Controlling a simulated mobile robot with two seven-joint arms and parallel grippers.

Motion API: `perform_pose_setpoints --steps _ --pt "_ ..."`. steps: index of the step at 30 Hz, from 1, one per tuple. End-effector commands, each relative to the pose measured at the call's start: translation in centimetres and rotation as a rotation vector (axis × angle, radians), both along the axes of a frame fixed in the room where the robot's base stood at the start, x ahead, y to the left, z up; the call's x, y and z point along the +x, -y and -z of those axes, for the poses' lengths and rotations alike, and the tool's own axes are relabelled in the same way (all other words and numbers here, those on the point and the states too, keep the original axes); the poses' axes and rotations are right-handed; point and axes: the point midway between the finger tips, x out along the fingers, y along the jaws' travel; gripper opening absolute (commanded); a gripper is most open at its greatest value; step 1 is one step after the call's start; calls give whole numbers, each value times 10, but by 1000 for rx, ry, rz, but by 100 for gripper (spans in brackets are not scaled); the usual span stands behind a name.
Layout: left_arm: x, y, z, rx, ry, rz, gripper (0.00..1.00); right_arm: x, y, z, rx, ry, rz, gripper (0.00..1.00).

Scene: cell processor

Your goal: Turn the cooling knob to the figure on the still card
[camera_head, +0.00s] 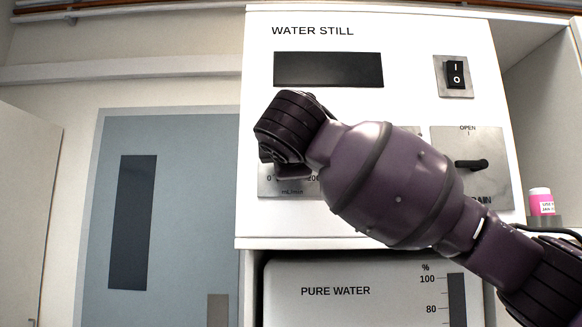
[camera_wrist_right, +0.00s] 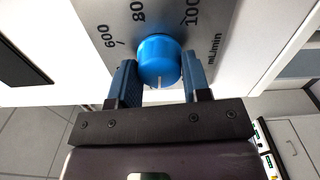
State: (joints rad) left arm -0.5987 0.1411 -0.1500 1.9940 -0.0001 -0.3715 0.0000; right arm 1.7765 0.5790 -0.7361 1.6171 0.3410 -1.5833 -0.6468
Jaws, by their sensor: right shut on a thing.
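The blue cooling knob (camera_wrist_right: 158,58) sits on a grey dial plate (camera_wrist_right: 178,14) in the right wrist view. The plate shows the figures 600, 800 and 1000 and the words mL/min. My right gripper (camera_wrist_right: 160,76) is shut on the knob, one finger on each side of it. A pale line shows at the knob's lower edge in that view; I cannot tell which figure the knob is set to. In the head view my right wrist hides the knob, and only the lower part of the dial plate (camera_head: 290,192) shows. No card is visible. My left gripper is out of view.
The water still (camera_head: 420,40) has a dark, blank display (camera_head: 328,69), a rocker switch (camera_head: 455,74) and a black drain lever (camera_head: 472,164). A pink-labelled bottle (camera_head: 541,203) stands at the right. A PURE WATER panel (camera_head: 335,310) is below.

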Motion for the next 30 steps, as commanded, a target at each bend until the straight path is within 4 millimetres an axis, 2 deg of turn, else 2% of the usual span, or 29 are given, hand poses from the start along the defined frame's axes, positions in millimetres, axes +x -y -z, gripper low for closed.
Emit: perform_pose_setpoints --steps 18,30 --pt "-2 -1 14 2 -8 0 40 0 -1 1 584 -6 -2 20" --pt "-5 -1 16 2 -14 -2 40 1 -1 0 892 -6 0 20"
